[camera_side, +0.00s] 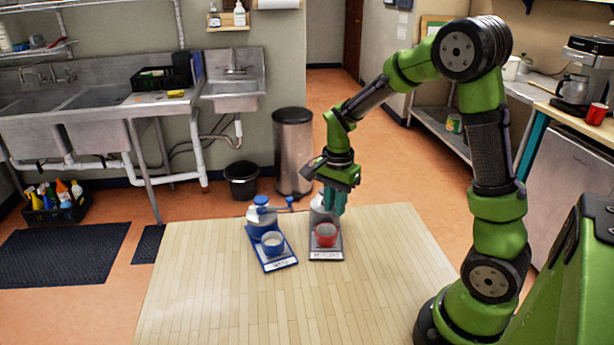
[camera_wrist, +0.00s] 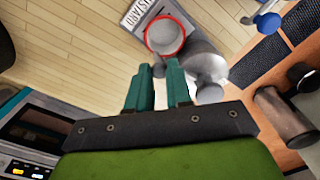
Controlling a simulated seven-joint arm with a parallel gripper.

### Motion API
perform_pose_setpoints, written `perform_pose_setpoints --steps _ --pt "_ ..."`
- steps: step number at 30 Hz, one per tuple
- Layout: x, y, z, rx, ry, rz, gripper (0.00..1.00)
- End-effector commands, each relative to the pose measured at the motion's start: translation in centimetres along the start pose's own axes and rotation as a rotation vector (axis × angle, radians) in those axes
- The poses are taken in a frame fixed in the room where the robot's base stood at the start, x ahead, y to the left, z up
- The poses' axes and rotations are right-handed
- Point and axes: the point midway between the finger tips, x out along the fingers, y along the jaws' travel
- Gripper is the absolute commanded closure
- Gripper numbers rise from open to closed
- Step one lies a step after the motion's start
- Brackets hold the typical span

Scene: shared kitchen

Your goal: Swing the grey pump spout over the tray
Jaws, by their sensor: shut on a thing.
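The grey pump (camera_side: 318,213) stands at the back of a grey tray (camera_side: 326,255), partly hidden by my gripper (camera_side: 334,204) in the side view. A red cup (camera_side: 326,235) sits on the tray in front of the pump. The wrist view shows the pump body (camera_wrist: 203,62), the red-rimmed cup (camera_wrist: 166,36) and part of the tray's label. My gripper's teal fingers (camera_wrist: 161,68) reach down beside the pump and are shut on the grey spout (camera_wrist: 159,70). Only a small grey bit of the spout shows between the fingertips; its direction is hard to tell.
A blue pump (camera_side: 262,218) with a blue cup (camera_side: 272,243) on a blue tray (camera_side: 281,264) stands close on the left, its handle pointing towards the grey pump. The wooden table (camera_side: 210,300) is otherwise clear in front and to the right.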

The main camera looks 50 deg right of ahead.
Motion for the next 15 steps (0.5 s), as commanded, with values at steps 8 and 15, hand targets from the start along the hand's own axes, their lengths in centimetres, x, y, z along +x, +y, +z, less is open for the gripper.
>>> perform_pose_setpoints --steps 8,15 --pt "-0.1 -0.9 0.8 0.173 0.002 -0.004 1.0" --pt "-0.1 -1.4 1.1 0.251 0.002 -0.005 1.0"
